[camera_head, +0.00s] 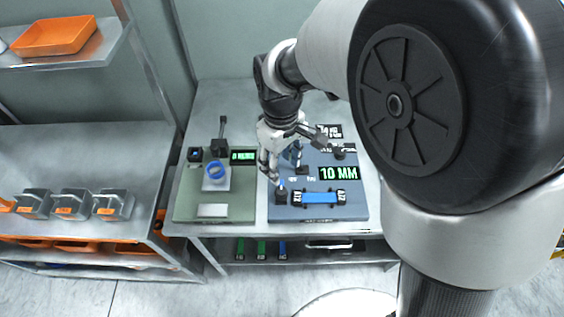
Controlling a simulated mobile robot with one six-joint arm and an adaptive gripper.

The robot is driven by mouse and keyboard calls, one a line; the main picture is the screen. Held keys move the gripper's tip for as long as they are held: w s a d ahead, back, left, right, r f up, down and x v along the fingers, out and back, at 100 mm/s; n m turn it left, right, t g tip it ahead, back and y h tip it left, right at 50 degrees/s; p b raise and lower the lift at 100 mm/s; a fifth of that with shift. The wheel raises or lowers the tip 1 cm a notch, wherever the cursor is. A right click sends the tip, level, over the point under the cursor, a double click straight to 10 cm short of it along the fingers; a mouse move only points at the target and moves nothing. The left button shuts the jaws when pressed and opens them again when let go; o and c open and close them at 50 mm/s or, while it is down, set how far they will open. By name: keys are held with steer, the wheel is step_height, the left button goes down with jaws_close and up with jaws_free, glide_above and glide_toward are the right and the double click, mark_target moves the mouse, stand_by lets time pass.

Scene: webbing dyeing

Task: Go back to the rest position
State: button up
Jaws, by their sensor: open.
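My gripper (270,172) hangs at the end of my arm over the left edge of the blue-grey board (345,211) on the metal table. Its fingers point down and are apart, with nothing seen between them. A blue strip (320,197) lies in a dark holder at the front of that board, to the right of and below my gripper. A display reading 10 MM (339,173) is behind the strip. My arm covers the right part of the table.
A metal shelf (90,150) at left carries several grey containers (72,204). An orange tray (54,36) sits on the upper shelf. Floor shows at the front.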

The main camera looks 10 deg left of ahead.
stand_by(0.4)
steer(key=s+d+r+m+t, duration=0.1)
steer(key=d+r+m, duration=0.2)
steer(key=d+r, duration=0.45)
steer(key=s+d+r+m+t, duration=0.1)
steer(key=s+d+r+m, duration=0.2)
steer(key=s+d, duration=0.4)
steer(key=s+d+r+m+t, duration=0.2)
steer(key=s+d+r+m, duration=0.1)
steer(key=s+d+m, duration=0.2)
steer(key=s+d, duration=0.2)
steer(key=d, duration=0.2)
steer(key=shift+r+m+t, duration=0.15)
steer(key=shift+m+t, duration=0.15)
steer(key=shift+m, duration=0.1)
